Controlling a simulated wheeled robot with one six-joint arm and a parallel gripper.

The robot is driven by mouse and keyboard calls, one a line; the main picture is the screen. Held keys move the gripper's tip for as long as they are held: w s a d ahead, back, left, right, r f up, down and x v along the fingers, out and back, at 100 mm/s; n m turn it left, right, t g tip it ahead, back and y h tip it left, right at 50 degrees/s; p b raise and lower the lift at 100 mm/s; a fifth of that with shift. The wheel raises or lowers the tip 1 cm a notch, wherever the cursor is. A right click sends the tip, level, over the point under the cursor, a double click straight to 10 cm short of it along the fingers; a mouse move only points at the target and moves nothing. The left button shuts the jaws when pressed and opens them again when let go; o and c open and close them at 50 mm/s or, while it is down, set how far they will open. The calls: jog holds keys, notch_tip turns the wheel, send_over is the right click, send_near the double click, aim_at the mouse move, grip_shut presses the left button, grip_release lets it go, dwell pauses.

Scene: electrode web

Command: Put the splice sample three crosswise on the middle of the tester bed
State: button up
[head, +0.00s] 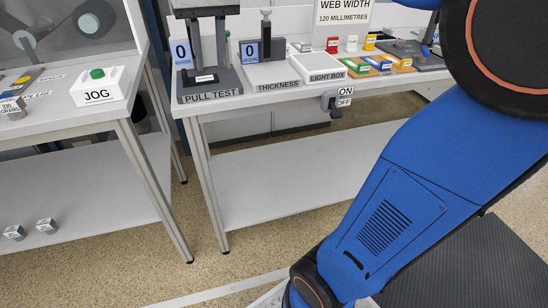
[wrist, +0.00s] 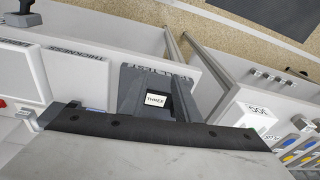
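The pull tester (head: 184,92) stands at the left end of the middle bench, with two dark uprights and a display reading 0. Splice sample three (wrist: 157,99), a dark piece with a white label reading THREE, lies on the tester bed (wrist: 135,84). In the head view the sample (head: 206,78) sits low, between or just in front of the uprights; its exact centring is too small to tell. A large pale surface with a dark bolted edge hides the lower wrist view.
The thickness gauge (head: 266,72) and light box (head: 325,76) stand right of the tester. Colour-marked boxes (head: 378,63) sit farther right. An ON/OFF lever (head: 333,103) juts from the bench front. A JOG box (head: 97,88) is on the left bench. The lower shelf (head: 270,180) is clear.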

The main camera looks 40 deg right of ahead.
jog(key=s+d+f+n+t, duration=0.2)
jog(key=s+d+f+t, duration=0.1)
jog(key=s+f, duration=1.8)
jog(key=shift+d+f, duration=0.2)
jog(key=shift+f, duration=0.35)
